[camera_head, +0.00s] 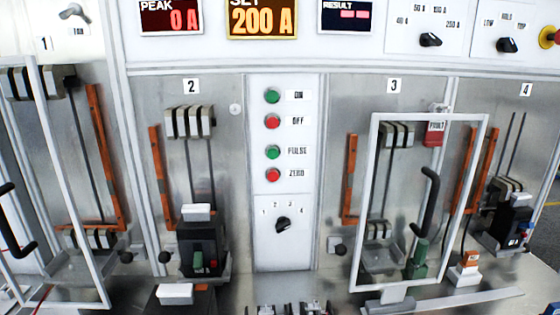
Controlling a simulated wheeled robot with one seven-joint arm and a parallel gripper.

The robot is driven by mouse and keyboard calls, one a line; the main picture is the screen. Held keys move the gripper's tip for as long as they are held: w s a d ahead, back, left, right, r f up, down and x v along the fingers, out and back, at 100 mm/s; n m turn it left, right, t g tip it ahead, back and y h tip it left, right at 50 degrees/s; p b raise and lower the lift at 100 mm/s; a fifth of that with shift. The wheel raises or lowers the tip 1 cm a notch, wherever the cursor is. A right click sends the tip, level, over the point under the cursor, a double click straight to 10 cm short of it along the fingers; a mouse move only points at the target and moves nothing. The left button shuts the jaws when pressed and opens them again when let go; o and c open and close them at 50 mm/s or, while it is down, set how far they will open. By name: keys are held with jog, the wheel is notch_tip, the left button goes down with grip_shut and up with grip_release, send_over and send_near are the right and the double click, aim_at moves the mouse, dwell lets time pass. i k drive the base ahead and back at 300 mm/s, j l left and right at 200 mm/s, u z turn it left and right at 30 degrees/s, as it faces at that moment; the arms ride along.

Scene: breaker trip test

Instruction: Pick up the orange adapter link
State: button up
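A small orange and white block (468,265) sits on the ledge at the lower right, between bays 3 and 4. It may be the orange adapter link, but its detail is too small to be certain. Long upright orange bars also stand in the bays, such as one in bay 2 (161,178) and one in bay 3 (349,178).
A grey-framed door with a black handle (429,200) stands in front of bay 3, just left of the block. A black breaker (199,247) sits in bay 2, and another (513,222) in bay 4. Dark metal parts (290,309) are cut off at the bottom edge.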

aim_at(470, 258)
jog(key=z, duration=1.95)
